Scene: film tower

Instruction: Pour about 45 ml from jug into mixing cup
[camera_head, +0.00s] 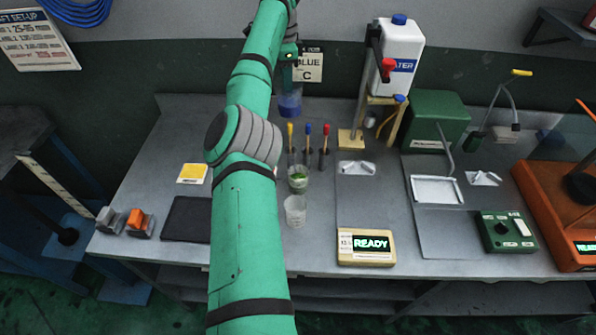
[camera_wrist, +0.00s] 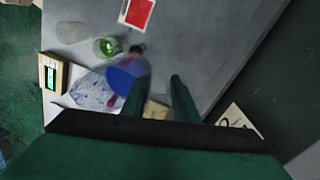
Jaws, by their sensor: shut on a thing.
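The jug (camera_head: 290,104) is clear with blue liquid in its lower part, near the back of the bench. It also shows in the wrist view (camera_wrist: 124,75), where it looks tilted. My gripper (camera_wrist: 156,85) is shut on the jug; the exact grip and any gap below the jug are hard to tell. A clear, empty-looking cup (camera_head: 295,211) stands upright nearer the bench's front, apart from the jug. Another clear cup (camera_head: 298,180) with green contents stands just behind it. I cannot tell which is the mixing cup. Both also show in the wrist view.
Three upright tools with yellow, blue and red tops (camera_head: 308,140) stand between jug and cups. A READY display unit (camera_head: 366,247) sits front right. A water container (camera_head: 398,55) stands on a stand at the back. A dark pad (camera_head: 187,219) lies left of my arm.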

